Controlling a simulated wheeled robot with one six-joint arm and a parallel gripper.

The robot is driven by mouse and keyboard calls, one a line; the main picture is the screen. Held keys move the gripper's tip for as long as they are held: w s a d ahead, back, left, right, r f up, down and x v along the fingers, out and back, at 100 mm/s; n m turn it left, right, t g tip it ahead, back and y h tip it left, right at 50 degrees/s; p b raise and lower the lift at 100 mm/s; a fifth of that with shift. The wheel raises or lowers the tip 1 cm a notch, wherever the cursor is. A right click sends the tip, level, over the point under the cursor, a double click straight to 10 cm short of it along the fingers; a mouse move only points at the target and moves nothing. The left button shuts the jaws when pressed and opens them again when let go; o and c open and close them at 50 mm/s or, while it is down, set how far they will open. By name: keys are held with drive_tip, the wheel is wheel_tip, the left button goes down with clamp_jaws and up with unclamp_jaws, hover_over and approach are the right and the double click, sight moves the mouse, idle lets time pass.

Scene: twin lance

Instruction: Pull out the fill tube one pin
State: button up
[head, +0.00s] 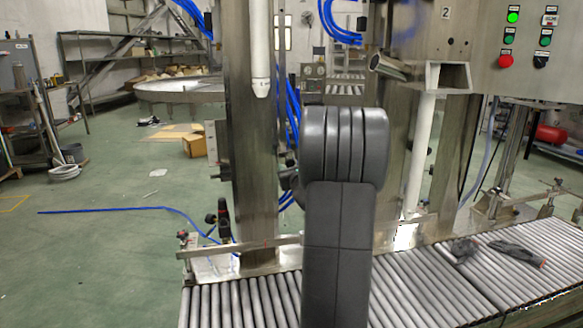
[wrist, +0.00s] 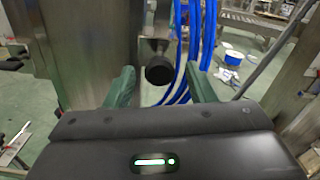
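A white fill tube (head: 260,48) with a tapered lower end hangs at the upper left of centre in the head view, beside a steel column (head: 247,150). A second white tube (head: 419,155) stands further right. In the wrist view, a black round knob (wrist: 159,70), apparently the pin's end, shows just beyond my gripper (wrist: 159,82). The two green fingers are apart, one on each side of the knob in the picture, with no contact visible. I cannot tell the depth gap.
Blue hoses (wrist: 190,45) run close behind and right of the knob. A steel column (wrist: 90,45) stands close on the left. A roller conveyor (head: 420,285) crosses below, with dark gloves (head: 517,252) on it. A control panel (head: 530,45) is at upper right. Green floor is open at left.

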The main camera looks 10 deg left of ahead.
drive_tip(key=p+v, duration=0.1)
drive_tip(key=v, duration=1.3)
drive_tip(key=shift+p, duration=0.3)
drive_tip(key=shift+w+a, duration=0.1)
drive_tip(key=shift+w, duration=0.05)
drive_tip(key=b+x, duration=0.1)
drive_tip(key=x, duration=1.2)
drive_tip(key=shift+w+a+b, duration=0.1)
drive_tip(key=shift+w+b, duration=0.1)
drive_tip(key=shift+b, duration=0.1)
drive_tip(key=shift+w+a+r, duration=0.15)
drive_tip(key=shift+w, duration=0.15)
drive_tip(key=shift+w+a+p, duration=0.2)
drive_tip(key=shift+w+p, duration=0.25)
drive_tip(key=shift+w, duration=0.15)
